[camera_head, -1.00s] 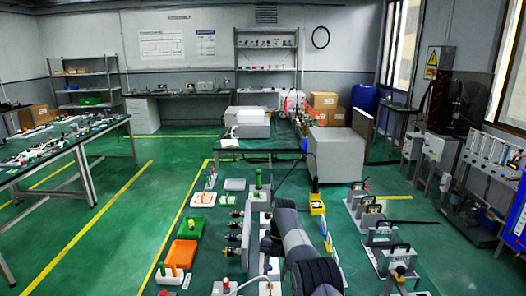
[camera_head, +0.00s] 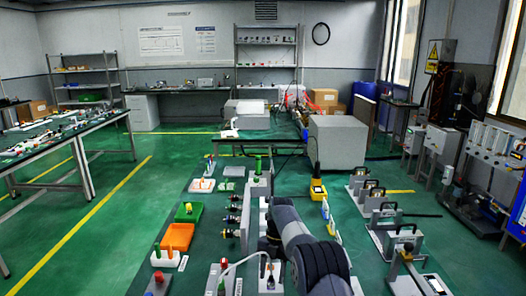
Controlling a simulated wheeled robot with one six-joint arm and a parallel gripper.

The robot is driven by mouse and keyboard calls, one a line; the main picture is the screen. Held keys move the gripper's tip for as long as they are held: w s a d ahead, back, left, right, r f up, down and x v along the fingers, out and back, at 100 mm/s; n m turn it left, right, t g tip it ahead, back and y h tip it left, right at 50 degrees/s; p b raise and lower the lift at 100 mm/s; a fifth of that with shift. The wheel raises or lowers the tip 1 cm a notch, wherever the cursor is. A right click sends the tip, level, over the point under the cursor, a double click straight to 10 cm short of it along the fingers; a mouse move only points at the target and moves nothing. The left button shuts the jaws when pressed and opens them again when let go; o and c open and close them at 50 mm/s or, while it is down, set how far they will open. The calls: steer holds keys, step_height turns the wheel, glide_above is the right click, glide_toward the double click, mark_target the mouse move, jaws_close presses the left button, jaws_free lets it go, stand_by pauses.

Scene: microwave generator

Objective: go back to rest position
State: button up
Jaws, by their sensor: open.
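My arm (camera_head: 318,262), dark grey with black ribbed joints, fills the bottom middle of the head view. Its upper link (camera_head: 288,222) bends toward a black joint at the left, over the grey blocks on the bench. My gripper's fingers cannot be made out; the arm's own links hide that end. No held object shows.
A large grey box (camera_head: 337,142) stands beyond. Open floor (camera_head: 110,200) lies left, before a table (camera_head: 60,145).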

steer(key=m, duration=0.1)
steer(key=m+y+b, duration=0.1)
steer(key=m+t+b, duration=0.1)
steer(key=m, duration=0.1)
steer(key=shift+s+d+f, duration=0.15)
steer(key=shift+s+f, duration=0.05)
steer(key=shift+f, duration=0.05)
steer(key=shift+r+m+t+y+b, duration=0.1)
steer(key=shift+m+t+y+b, duration=0.4)
steer(key=shift+m+b, duration=0.85)
steer(key=shift+d+m+p, duration=0.1)
steer(key=shift+m+p, duration=0.25)
steer(key=shift+p, duration=0.05)
